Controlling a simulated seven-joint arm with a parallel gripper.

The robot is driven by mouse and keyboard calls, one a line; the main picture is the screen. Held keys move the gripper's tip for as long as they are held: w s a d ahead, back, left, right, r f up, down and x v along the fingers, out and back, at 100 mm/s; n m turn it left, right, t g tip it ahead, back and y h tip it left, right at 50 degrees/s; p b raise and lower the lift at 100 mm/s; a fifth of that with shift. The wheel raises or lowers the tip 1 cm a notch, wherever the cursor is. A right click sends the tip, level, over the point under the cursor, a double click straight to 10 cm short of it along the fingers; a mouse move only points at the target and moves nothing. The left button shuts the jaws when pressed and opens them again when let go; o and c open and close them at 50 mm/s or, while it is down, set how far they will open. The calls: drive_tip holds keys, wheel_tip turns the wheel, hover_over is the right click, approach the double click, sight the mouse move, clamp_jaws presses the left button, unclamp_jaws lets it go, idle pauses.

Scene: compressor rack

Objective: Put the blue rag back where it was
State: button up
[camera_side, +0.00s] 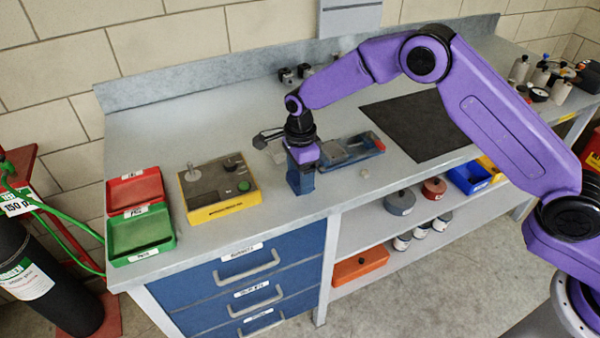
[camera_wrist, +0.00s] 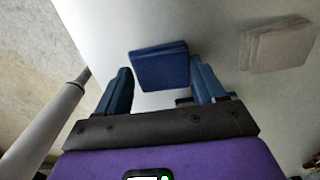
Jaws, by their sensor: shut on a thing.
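In the wrist view the blue rag (camera_wrist: 159,66) is a folded, squarish dark blue pad between the two blue fingers of my gripper (camera_wrist: 160,88). My gripper is shut on it. In the side view my gripper (camera_side: 301,184) points down close to the bench's front edge, above the drawers. There the rag cannot be told apart from the blue fingers. Whether the rag touches the bench top is unclear. A pale beige folded pad (camera_wrist: 274,46) lies to the right in the wrist view, apart from the fingers.
On the grey bench (camera_side: 150,95), a yellow-sided box with knobs (camera_side: 220,190) stands left of my gripper, with green (camera_side: 140,232) and red (camera_side: 134,191) trays beyond. A blue fixture (camera_side: 350,150) and a black mat (camera_side: 410,120) lie to the right. The bench's back left is clear.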

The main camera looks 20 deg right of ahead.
drive_tip(key=shift+f, duration=0.1)
drive_tip(key=o, duration=1)
wheel_tip(320, 180, up, 12)
drive_tip(key=shift+r, duration=0.2)
